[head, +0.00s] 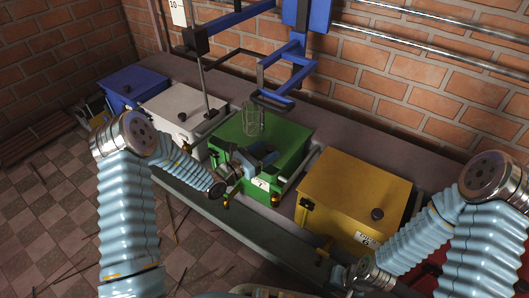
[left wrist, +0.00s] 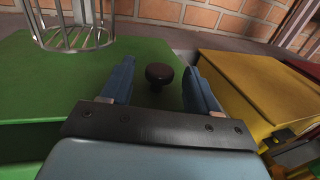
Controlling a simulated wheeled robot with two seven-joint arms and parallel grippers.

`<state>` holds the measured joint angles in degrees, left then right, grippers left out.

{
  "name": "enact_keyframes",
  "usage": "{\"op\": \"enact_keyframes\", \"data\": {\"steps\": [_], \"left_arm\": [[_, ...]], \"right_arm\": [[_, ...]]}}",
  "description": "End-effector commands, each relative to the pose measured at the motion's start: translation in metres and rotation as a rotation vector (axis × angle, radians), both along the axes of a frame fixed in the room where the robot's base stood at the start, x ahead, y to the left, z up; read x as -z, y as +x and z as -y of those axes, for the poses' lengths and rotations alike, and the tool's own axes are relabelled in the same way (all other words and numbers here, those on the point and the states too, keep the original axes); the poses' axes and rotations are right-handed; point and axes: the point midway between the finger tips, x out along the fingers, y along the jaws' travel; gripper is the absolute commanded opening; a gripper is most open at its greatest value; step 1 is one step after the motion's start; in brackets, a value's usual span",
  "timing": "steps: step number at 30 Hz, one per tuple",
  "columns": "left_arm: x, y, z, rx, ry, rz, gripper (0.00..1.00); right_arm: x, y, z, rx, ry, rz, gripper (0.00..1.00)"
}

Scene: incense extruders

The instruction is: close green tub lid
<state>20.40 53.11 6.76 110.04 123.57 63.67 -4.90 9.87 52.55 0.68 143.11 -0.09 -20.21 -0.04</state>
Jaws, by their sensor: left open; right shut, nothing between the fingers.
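The green tub (head: 258,188) stands in the middle of the row in the head view. Its green lid (head: 288,137) lies across its top; I cannot tell whether it is fully down. In the left wrist view, the lid (left wrist: 45,85) carries a dark round knob (left wrist: 160,74). My left gripper (head: 256,158) is over the lid's front part, open. In the left wrist view, its two blue fingers (left wrist: 158,85) stand on either side of the knob, apart from it. My right gripper (head: 325,249) is shut and empty, low in front of the yellow tub.
A wire cage (head: 253,119) hangs over the back of the green lid, below a blue bracket (head: 273,100). A yellow tub (head: 345,190) stands close on the right, a white tub (head: 187,105) and a blue tub (head: 135,84) on the left. A brick wall (head: 400,90) rises behind.

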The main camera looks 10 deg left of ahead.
Motion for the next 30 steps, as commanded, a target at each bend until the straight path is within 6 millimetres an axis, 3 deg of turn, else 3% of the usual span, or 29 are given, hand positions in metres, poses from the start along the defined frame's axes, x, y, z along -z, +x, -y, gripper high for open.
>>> {"op": "enact_keyframes", "data": {"steps": [4,16,23,30], "left_arm": [[0.000,0.000,0.000,0.000,0.000,0.000,0.60],[0.000,-0.001,0.000,0.001,0.000,0.000,0.00],[0.000,-0.004,-0.002,0.000,0.001,-0.002,0.00],[0.000,-0.039,-0.017,0.000,0.002,-0.004,0.00]], "right_arm": [[0.000,0.000,0.000,0.000,0.000,0.000,0.00],[0.000,0.000,0.000,0.000,0.000,0.000,0.00],[-0.002,0.000,0.000,0.000,0.000,0.000,0.00],[-0.013,-0.001,0.000,-0.002,0.000,-0.002,0.00]]}}
